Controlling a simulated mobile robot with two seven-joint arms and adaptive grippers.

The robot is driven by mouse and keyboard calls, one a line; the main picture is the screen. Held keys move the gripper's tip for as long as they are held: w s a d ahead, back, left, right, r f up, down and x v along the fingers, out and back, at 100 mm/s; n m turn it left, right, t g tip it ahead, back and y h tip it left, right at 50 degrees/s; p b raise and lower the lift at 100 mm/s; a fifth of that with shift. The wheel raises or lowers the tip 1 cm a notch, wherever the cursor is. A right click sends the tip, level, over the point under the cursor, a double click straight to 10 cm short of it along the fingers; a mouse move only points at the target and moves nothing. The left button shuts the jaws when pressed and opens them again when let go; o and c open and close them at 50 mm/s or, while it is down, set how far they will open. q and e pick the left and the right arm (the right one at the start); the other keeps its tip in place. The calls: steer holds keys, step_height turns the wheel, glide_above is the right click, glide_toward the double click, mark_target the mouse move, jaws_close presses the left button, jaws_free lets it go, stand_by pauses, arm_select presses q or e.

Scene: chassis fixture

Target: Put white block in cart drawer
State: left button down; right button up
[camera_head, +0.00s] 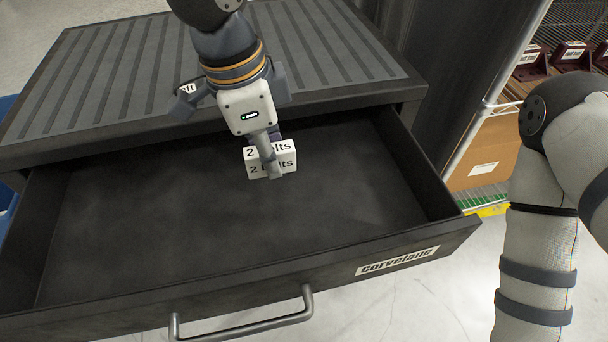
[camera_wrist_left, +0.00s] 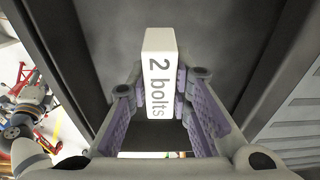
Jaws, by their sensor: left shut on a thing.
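The white block (camera_head: 287,161) has "2 bolts" printed on its faces. My left gripper (camera_head: 268,160) is shut on it, and the wrist comes down from the top of the head view. In the left wrist view the block (camera_wrist_left: 159,70) sits between the gripper's two purple-padded fingers (camera_wrist_left: 160,98). The cart drawer (camera_head: 150,215) is pulled open, and its dark floor looks empty. The block is over the drawer's rear middle part. Its exact height above the floor is hard to tell. My right gripper is out of view.
The cart's ribbed top (camera_head: 110,75) overhangs the drawer's back, close to my left wrist. The drawer front carries a metal handle (camera_head: 245,327). A shelf with a cardboard box (camera_head: 485,155) stands at the right. The drawer floor around the block is clear.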

arm_select(q)
steer(key=b, duration=0.1)
glide_above(321, 190)
steer(key=a, duration=0.1)
steer(key=f, duration=0.7)
steer(key=shift+s+f, duration=0.1)
steer(key=shift+s, duration=0.15)
steer(key=shift+w+d+f+b, duration=0.15)
steer(key=shift+f+b, duration=0.1)
steer(key=shift+f, duration=0.65)
steer(key=shift+w+d+f+b, duration=0.1)
steer(key=shift+d+f+b, duration=0.1)
steer(key=shift+f, duration=0.7)
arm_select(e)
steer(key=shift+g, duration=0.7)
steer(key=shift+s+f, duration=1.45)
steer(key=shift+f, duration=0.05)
arm_select(q)
steer(key=shift+s+a, duration=0.1)
steer(key=shift+f, duration=0.2)
steer(key=c, duration=1.5)
jaws_free()
steer(key=shift+o, duration=0.2)
